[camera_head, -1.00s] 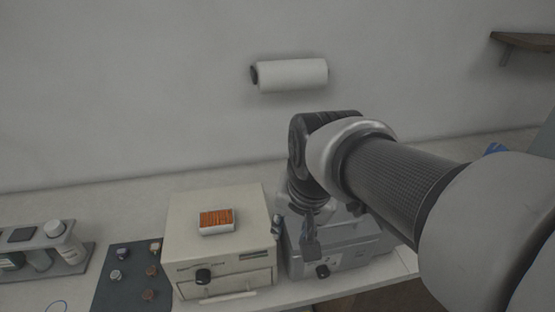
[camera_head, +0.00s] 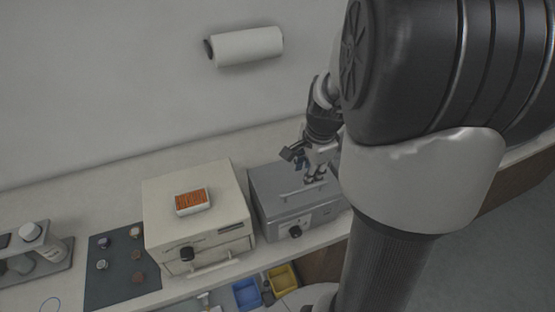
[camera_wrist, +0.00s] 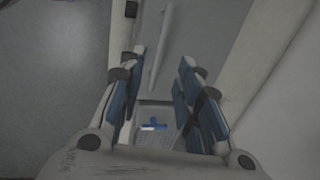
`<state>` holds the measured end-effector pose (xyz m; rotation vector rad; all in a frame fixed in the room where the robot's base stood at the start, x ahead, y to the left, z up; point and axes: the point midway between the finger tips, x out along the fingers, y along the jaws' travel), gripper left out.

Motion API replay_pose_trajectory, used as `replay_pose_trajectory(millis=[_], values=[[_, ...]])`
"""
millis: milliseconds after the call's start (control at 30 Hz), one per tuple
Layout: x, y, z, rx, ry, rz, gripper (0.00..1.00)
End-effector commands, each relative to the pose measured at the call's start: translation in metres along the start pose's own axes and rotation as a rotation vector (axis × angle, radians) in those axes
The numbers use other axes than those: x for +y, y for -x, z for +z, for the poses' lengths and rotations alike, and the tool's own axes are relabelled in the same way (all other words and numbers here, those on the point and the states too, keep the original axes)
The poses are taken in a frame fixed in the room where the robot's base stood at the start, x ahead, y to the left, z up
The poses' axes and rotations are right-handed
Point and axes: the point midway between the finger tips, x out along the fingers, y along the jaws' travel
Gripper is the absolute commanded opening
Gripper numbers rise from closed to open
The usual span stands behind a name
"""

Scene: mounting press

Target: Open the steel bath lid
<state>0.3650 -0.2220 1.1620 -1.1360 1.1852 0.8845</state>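The steel bath (camera_head: 272,220) is a grey metal box on the bench, right of a cream box. Its flat lid (camera_head: 270,180) lies shut on top, with a bar handle (camera_head: 290,193) along the front part. My gripper (camera_head: 314,179) is over the right part of the lid, pointing down. In the wrist view my gripper (camera_wrist: 162,58) is open, with blue-padded fingers apart and nothing held. The handle (camera_wrist: 160,45) shows as a pale bar beyond and between the fingertips, apparently not touched. My arm hides the bath's right end.
The cream box (camera_head: 160,215) with a tray of orange pieces (camera_head: 192,201) on top stands close to the bath's left. A dark mat (camera_head: 120,275) with small pieces lies farther left. Blue (camera_head: 246,292) and yellow (camera_head: 283,278) bins sit below the bench edge.

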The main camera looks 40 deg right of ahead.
Motion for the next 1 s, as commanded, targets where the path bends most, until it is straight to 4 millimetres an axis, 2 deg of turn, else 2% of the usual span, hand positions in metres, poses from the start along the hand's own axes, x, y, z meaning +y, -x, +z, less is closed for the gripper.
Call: replay_pose_trajectory(millis=[33, 200, 400, 600, 867, 1000], values=[[0.001, -0.015, 0.001, -0.002, 0.000, 0.004, 0.31], [0.001, -0.050, 0.001, -0.002, 0.001, 0.004, 0.31], [0.001, -0.079, 0.001, -0.001, 0.003, 0.002, 0.31], [0.000, -0.089, 0.001, 0.000, 0.002, -0.001, 0.31], [-0.001, -0.089, 0.001, 0.000, 0.002, -0.001, 0.31], [-0.001, -0.089, 0.001, 0.000, 0.002, -0.001, 0.22]])
